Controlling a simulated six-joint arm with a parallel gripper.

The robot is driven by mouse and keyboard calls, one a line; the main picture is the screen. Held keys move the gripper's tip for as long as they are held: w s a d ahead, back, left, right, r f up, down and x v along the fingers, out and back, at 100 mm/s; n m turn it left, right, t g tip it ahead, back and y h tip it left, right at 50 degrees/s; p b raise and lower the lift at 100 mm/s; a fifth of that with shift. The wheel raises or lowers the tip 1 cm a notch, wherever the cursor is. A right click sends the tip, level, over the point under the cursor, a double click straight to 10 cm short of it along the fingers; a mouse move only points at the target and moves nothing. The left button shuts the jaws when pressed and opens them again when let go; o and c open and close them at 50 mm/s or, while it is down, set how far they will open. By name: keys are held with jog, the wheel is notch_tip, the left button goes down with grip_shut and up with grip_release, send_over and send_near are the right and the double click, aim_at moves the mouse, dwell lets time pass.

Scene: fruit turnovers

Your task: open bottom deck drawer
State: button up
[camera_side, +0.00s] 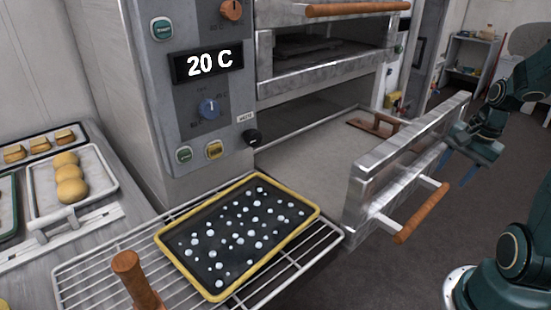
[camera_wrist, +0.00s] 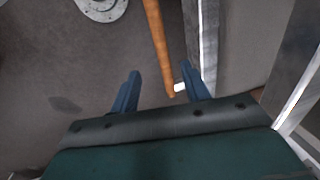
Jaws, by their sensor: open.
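The bottom deck drawer (camera_side: 362,195) stands pulled out from the oven, its metal front well away from the opening. Its wooden bar handle (camera_side: 423,213) sits on white brackets on the outer face. My gripper (camera_side: 455,162) is open and empty near the far end of the drawer front, apart from the handle in the side view. In the wrist view my gripper (camera_wrist: 160,67) has its two blue fingers spread, with the wooden handle (camera_wrist: 157,45) appearing between them. How far below the fingers the handle lies is hard to tell. The drawer front (camera_wrist: 208,40) is right of the fingers.
A yellow-rimmed dark tray (camera_side: 314,207) with white dots lies on a wire rack (camera_side: 95,270) before the oven. The upper deck (camera_side: 325,60) with its wooden handle (camera_side: 355,8) is above. The control panel (camera_side: 207,65) reads 20 C. Floor (camera_side: 330,275) around the drawer is clear.

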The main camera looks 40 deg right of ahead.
aim_at(427, 207)
jog(key=shift+w+f, duration=0.45)
jog(key=shift+f, duration=1.75)
jog(key=shift+w+f, duration=0.4)
jog(key=shift+f, duration=1.85)
jog(key=shift+w+f, duration=0.45)
jog(key=shift+f, duration=1.75)
jog(key=shift+c, duration=0.3)
grip_shut()
jog(key=shift+o, duration=1.6)
grip_release()
jog(key=shift+r, duration=0.1)
notch_tip(427, 207, up, 7)
jog(key=s, duration=0.1)
jog(key=shift+s, duration=0.15)
